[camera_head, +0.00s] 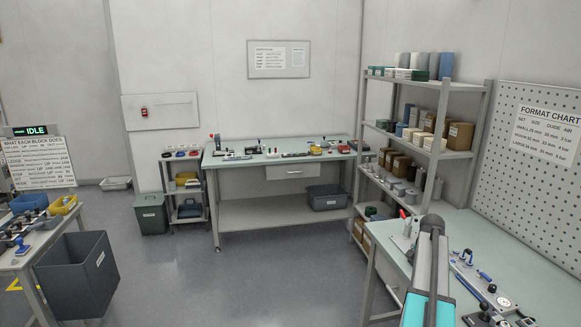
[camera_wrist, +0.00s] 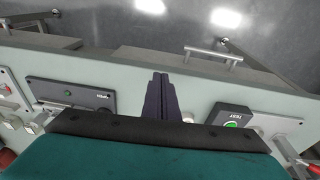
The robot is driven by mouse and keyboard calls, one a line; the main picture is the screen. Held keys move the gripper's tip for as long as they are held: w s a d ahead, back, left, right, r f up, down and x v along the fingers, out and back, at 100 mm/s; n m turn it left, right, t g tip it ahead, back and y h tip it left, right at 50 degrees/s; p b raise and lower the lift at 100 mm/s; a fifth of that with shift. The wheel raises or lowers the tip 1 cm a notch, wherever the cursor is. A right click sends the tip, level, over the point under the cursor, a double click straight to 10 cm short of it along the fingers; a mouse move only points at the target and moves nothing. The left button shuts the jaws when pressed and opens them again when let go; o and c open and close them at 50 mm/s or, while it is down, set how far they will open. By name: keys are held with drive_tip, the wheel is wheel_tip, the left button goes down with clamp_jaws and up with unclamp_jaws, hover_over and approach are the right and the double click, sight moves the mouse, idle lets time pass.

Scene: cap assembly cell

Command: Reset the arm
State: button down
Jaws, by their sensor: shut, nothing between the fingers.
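My gripper (camera_wrist: 161,78) shows in the wrist view as two dark fingers pressed together, with nothing between them. The fingers lie over the pale green bench top (camera_wrist: 195,83) near its edge, and I cannot tell their height above it. In the head view my arm (camera_head: 429,270) stands at the lower right, in front of the right-hand bench (camera_head: 535,268). The gripper itself cannot be made out there.
In the wrist view a dark block with a green button marked TEST (camera_wrist: 231,115) lies right of the fingers, and a dark panel (camera_wrist: 72,94) lies left. A drawer handle (camera_wrist: 213,54) sticks out beyond the edge. Shelves (camera_head: 425,113) stand behind the right bench; the middle floor (camera_head: 230,285) is clear.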

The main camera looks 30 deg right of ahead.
drive_tip(key=w+a+f+n, duration=0.3)
drive_tip(key=w+a+f, duration=0.1)
drive_tip(key=a, duration=0.6)
drive_tip(key=w+a+f+n, duration=0.4)
drive_tip(key=w+a, duration=0.1)
drive_tip(key=a, duration=0.6)
drive_tip(key=w+a+f+n, duration=0.3)
drive_tip(key=w+a, duration=0.1)
drive_tip(key=a, duration=0.6)
drive_tip(key=s+a+f+n+y, duration=0.1)
drive_tip(key=s+a+f+n, duration=0.2)
drive_tip(key=a, duration=0.7)
drive_tip(key=s+a+f+n, duration=0.1)
drive_tip(key=a+f+n, duration=0.25)
drive_tip(key=a, duration=0.65)
drive_tip(key=s+a+f+n+y, duration=0.15)
drive_tip(key=a+n, duration=0.25)
drive_tip(key=a, duration=0.6)
drive_tip(key=s+f+g+b, duration=0.5)
drive_tip(key=s+f, duration=1.8)
drive_tip(key=s, duration=0.3)
drive_tip(key=shift+f+h, duration=0.35)
drive_tip(key=shift+h, duration=0.1)
drive_tip(key=shift+w, duration=0.1)
